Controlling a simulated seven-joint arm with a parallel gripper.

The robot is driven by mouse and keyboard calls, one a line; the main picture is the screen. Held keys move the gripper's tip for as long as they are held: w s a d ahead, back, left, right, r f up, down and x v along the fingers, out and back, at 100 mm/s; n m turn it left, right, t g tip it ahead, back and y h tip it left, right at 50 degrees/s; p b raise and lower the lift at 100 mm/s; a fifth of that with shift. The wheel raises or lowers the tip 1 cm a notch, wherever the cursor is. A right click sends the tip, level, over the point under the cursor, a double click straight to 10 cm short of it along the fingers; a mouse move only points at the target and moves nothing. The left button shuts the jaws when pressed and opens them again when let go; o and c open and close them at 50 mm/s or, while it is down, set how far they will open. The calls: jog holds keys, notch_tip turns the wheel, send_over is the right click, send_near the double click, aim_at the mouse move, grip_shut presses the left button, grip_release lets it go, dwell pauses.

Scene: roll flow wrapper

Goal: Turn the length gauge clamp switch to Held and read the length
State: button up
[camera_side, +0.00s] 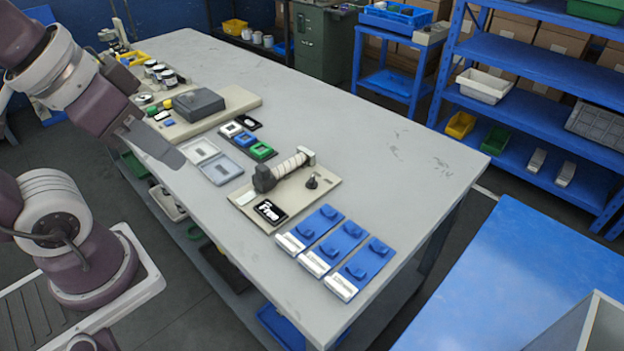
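The length gauge (242,200) is a beige plate on the table with a dark block and a ribbed pale roll-like piece (288,168) across its back. A small black switch (312,182) stands on the plate's right side. A black display (270,211) at the front shows white letters that look like "Free"; no length can be read. My gripper (176,158) is at the left, above the table's left edge, apart from the gauge and switch. Its fingers are seen edge-on, so whether they are open or shut does not show.
Three blue plates with white labels (341,286) lie right of the gauge. Clear-lidded trays (220,168) and white, blue and green square pieces (262,150) lie behind it. A beige panel with a grey box (198,105) is further back. The table's right side (400,150) is clear.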

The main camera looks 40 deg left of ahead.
jog(key=o, duration=0.3)
jog(key=shift+n+g, duration=0.9)
jog(key=w, duration=0.4)
jog(key=w+a+r, duration=0.1)
jog(key=w, duration=0.7)
jog(key=shift+w+a+r, duration=0.1)
jog(key=shift+a+r, duration=0.1)
jog(key=shift+o, duration=0.2)
jog(key=n+g, duration=0.4)
send_over(312, 179)
notch_tip(312, 179, down, 25)
jog(key=shift+a+f, duration=0.1)
notch_tip(312, 179, down, 7)
jog(key=shift+f, duration=0.1)
grip_shut()
